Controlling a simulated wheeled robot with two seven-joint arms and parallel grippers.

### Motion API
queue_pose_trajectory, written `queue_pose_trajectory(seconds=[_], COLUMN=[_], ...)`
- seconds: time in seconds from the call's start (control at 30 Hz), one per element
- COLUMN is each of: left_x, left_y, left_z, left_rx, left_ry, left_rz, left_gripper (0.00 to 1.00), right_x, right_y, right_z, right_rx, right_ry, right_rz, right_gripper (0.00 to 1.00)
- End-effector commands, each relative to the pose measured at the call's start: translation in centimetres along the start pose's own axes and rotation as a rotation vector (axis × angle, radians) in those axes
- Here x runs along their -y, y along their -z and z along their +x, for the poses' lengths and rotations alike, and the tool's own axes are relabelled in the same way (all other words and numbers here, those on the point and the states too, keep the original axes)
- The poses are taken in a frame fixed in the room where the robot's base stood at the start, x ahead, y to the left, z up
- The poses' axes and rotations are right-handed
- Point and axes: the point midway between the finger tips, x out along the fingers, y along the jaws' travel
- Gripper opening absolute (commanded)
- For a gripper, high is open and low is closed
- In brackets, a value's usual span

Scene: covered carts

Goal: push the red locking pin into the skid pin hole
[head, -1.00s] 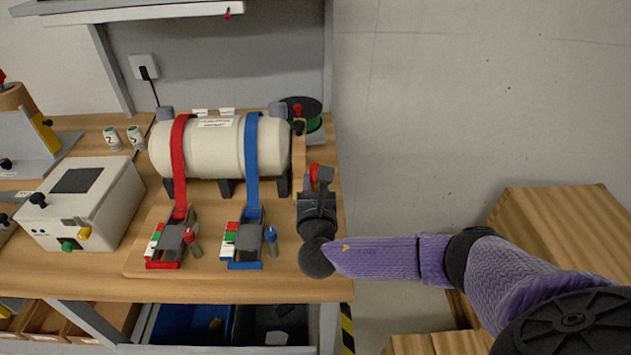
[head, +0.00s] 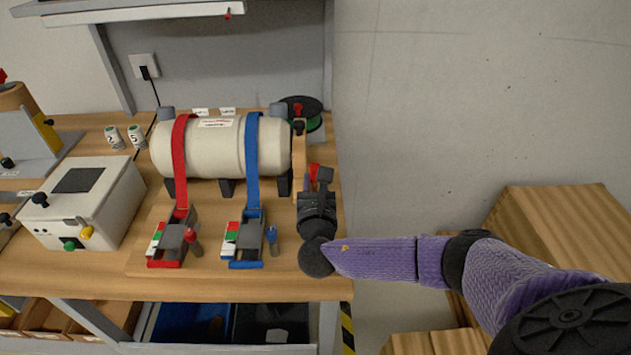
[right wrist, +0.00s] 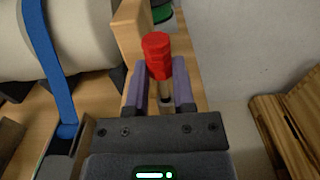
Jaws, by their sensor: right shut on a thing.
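My right gripper (head: 315,182) reaches over the bench's right end, just right of the wooden end board (head: 299,165). In the right wrist view its purple fingers (right wrist: 166,88) are shut on the red locking pin (right wrist: 157,55). The pin's red head points away from my wrist, and its metal shaft shows between the fingers. In the head view the pin's red head (head: 314,169) is partly covered by my gripper. The skid pin hole cannot be made out. My left gripper is not in view.
A cream tank (head: 215,150) lies on the skid under a red strap (head: 180,150) and a blue strap (head: 252,160), with ratchets in front. A green spool (head: 314,124) stands behind the end board. Wooden boxes (head: 560,225) stand at right; floor between is clear.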

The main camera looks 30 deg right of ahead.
Motion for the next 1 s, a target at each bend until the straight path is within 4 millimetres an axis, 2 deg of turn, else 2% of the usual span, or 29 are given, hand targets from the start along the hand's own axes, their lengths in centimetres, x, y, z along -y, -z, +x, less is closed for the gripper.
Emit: queue_pose_trajectory(seconds=[0.47, 1.0], left_x=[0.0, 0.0], left_y=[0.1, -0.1], left_z=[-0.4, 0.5], left_rx=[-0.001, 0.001], left_ry=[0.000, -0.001], left_rz=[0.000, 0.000], left_gripper=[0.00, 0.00], right_x=[0.0, 0.0], right_y=[0.0, 1.2], right_z=[0.0, 0.0], right_rx=[0.000, 0.000], right_ry=[0.000, 0.000], right_rz=[-0.001, 0.000], right_gripper=[0.00, 0.00])
